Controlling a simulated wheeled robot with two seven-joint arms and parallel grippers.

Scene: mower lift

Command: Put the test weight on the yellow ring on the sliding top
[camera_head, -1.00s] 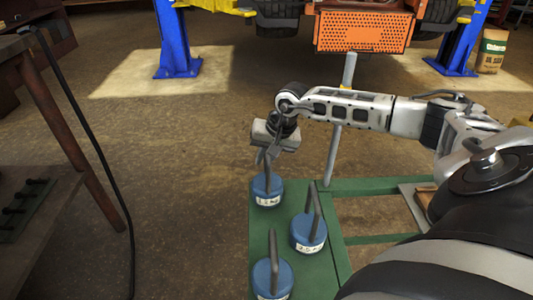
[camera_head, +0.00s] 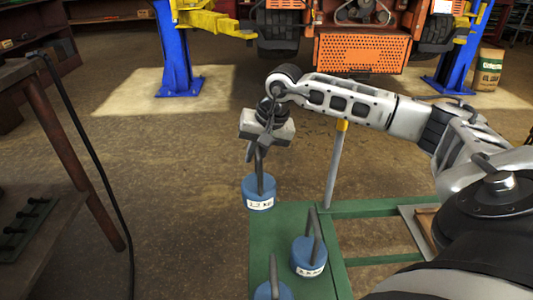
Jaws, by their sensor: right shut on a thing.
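My right gripper (camera_head: 257,150) is shut on the handle of a blue test weight (camera_head: 258,191) with a white label. The weight hangs upright at the far left corner of a green bench (camera_head: 325,209), and looks raised above its top. Two more blue weights with handles stand on the green bench: one in the middle (camera_head: 308,256) and one at the bottom edge of the view (camera_head: 272,290), partly cut off. The yellow ring on the sliding top cannot be made out. My left gripper is not in view.
A grey post with a yellow collar (camera_head: 342,126) rises beside the bench, close to my right arm. A dark table (camera_head: 38,190) with a hanging black cable stands at left. Blue lift posts (camera_head: 175,60) and an orange mower (camera_head: 362,52) are behind. Open floor lies between.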

